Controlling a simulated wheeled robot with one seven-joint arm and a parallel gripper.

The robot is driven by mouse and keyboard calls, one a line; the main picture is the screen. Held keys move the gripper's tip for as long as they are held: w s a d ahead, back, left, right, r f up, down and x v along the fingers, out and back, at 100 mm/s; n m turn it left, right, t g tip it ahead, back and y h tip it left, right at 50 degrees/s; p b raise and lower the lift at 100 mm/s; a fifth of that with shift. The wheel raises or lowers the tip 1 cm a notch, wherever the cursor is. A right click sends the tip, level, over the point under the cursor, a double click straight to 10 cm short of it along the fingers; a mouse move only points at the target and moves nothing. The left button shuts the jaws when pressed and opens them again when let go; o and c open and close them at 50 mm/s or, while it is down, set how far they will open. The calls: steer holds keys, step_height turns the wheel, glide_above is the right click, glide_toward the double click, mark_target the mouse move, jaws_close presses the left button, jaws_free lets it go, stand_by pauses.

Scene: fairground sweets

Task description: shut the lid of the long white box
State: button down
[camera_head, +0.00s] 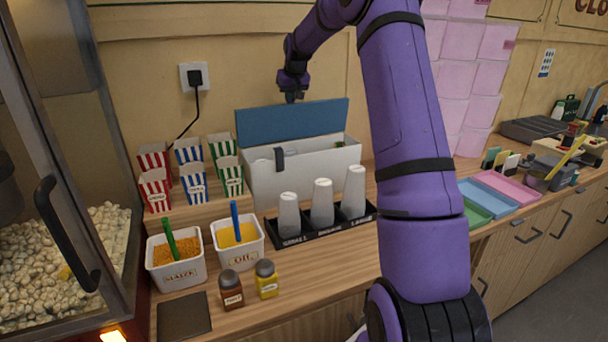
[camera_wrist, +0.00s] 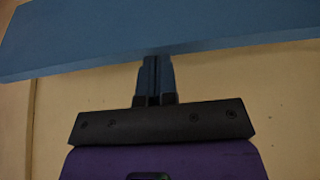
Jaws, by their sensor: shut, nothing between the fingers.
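The long white box (camera_head: 262,188) stands on the counter against the wall. Its blue lid (camera_head: 292,122) is raised, standing up along the back edge, so the box is open. A small dark green item shows inside at the right. My gripper (camera_head: 292,97) is shut and empty, pointing down at the top edge of the lid, near its middle. In the wrist view the shut fingers (camera_wrist: 155,62) reach the edge of the blue lid (camera_wrist: 160,28). I cannot tell whether they touch it or are just behind it.
Coloured trays (camera_head: 487,197) lie at the right. A plug and cord (camera_head: 196,80) hang on the wall.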

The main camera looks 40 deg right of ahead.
steer(key=shift+s+a+f, duration=0.25)
steer(key=shift+s+f, duration=0.25)
steer(key=shift+s, duration=0.25)
steer(key=shift+s+a+f, duration=0.2)
steer(key=shift+s+f, duration=0.3)
steer(key=shift+s, duration=0.3)
steer(key=shift+s+a+f, duration=0.25)
steer(key=shift+s+f, duration=0.25)
steer(key=shift+s, duration=0.25)
steer(key=shift+s+a+f, duration=0.2)
steer(key=shift+s+f, duration=0.25)
steer(key=shift+s, duration=0.3)
step_height(320, 180, up, 7)
steer(key=shift+w+d, duration=0.15)
steer(key=shift+w, duration=0.2)
stand_by(0.4)
